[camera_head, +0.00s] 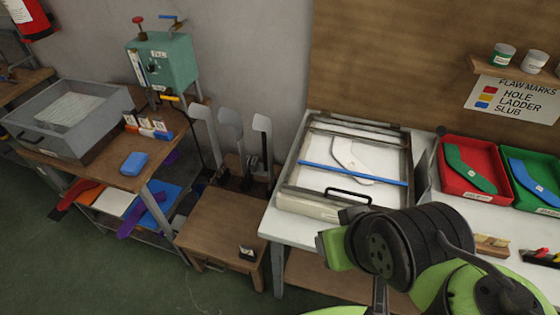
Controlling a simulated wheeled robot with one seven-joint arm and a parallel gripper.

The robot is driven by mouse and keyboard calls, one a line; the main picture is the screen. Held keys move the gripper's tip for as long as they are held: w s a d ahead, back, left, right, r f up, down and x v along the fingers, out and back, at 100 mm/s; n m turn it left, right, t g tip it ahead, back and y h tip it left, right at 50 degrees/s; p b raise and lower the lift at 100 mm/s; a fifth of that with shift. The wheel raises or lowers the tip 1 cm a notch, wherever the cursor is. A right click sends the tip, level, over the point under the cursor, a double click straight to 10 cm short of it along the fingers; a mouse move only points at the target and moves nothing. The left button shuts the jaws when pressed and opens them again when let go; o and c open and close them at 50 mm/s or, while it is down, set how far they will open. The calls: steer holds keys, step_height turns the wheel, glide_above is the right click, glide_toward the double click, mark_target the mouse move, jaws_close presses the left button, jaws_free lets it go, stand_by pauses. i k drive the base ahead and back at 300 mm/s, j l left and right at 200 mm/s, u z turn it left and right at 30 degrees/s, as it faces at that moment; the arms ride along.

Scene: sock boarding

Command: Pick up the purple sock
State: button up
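A purple sock (131,222) shows at the left, on the lower shelf under the wooden table. It lies at the front of the shelf, and its lower end seems to hang over the edge. My arm is in the lower right of the view, over the front of the white bench and well away from the purple sock. I cannot make out my gripper's fingers.
The wooden table (118,171) holds a grey basin (98,138) and a blue block (133,163). A red sock (74,193) lies left of the purple one. A low wooden stand (222,222) is between table and white bench (281,232). Green floor (85,270) is open in front.

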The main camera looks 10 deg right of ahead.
mark_target(135, 216)
steer(key=u, duration=1.25)
steer(key=i+j+u, duration=0.15)
steer(key=u, duration=0.25)
steer(key=i+u, duration=0.75)
steer(key=k+j, duration=0.05)
